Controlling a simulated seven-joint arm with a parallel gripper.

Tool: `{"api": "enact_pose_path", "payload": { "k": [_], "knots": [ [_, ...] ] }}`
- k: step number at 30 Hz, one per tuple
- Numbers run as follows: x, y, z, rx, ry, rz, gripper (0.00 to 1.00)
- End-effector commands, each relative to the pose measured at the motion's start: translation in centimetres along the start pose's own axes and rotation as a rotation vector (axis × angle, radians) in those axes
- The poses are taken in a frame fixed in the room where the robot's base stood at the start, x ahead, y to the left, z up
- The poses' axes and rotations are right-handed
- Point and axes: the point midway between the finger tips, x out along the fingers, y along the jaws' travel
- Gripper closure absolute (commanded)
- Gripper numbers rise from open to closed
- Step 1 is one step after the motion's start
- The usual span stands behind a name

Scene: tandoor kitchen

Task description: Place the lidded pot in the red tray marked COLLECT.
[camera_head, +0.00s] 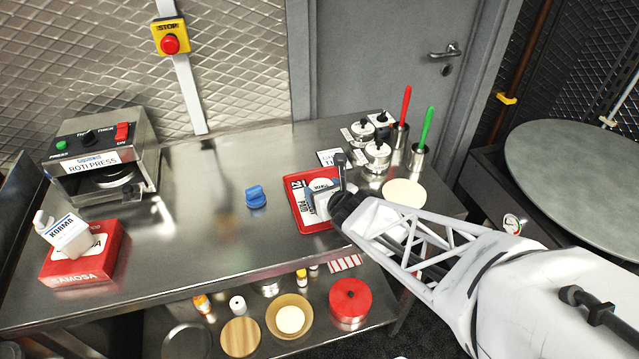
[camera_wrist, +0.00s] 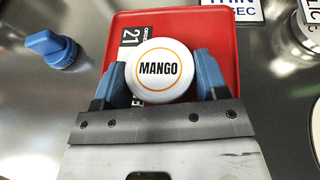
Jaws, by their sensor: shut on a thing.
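A white round pot with a lid marked MANGO (camera_wrist: 160,70) is between the blue fingers of my gripper (camera_wrist: 163,82). My gripper (camera_head: 322,197) is shut on it. The pot (camera_head: 320,184) is over the red tray (camera_head: 291,191) in the head view. In the wrist view the red tray (camera_wrist: 215,48) shows behind and to both sides of the pot. The tray's white label shows "21" and some letters; the rest is hidden. I cannot tell whether the pot touches the tray floor.
A blue knob-like object (camera_head: 256,197) stands left of the tray. Lidded steel pots (camera_head: 378,155) and holders with red and green handles stand behind right. A white disc (camera_head: 404,193) lies at right. The roti press (camera_head: 100,155) and samosa box (camera_head: 82,265) are far left. The middle-left counter is clear.

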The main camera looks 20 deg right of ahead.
Motion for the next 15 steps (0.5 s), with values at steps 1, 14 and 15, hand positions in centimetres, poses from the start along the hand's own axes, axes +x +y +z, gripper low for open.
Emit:
{"api": "enact_pose_path", "payload": {
  "k": [1,14,15],
  "knots": [
    [0.00,0.00,0.01,0.000,0.000,0.000,0.57],
    [0.09,0.00,-0.24,0.000,0.000,0.000,0.08],
    [0.09,0.01,-0.24,0.000,0.000,0.000,0.08]
  ]
}}
